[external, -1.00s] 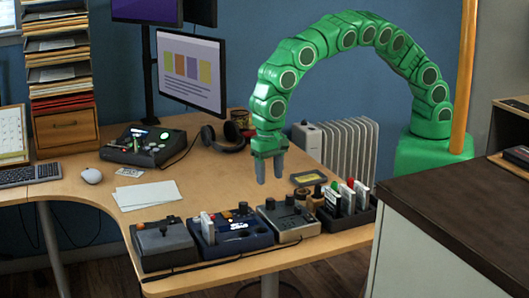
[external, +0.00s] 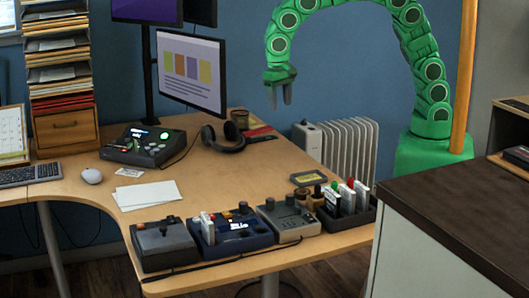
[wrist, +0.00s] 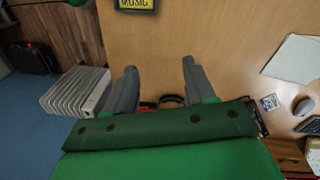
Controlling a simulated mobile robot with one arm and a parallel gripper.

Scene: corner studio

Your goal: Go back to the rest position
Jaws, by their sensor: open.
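My gripper (external: 281,95) hangs from the green arm, high above the back right part of the desk (external: 230,170), in front of the blue wall. Its two grey fingers point down and are apart, with nothing between them. In the wrist view my gripper (wrist: 156,88) also shows with its fingers spread, above bare desk top. The arm arches up past the top of the external view, so its upper part is cut off.
Headphones (external: 224,137) lie near the desk's back edge. Several devices, including a grey box (external: 288,219), and a black rack (external: 348,213) line the front edge. A white radiator (external: 345,150) stands behind. A dark-topped counter (external: 470,215) is at right. The desk's middle is clear.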

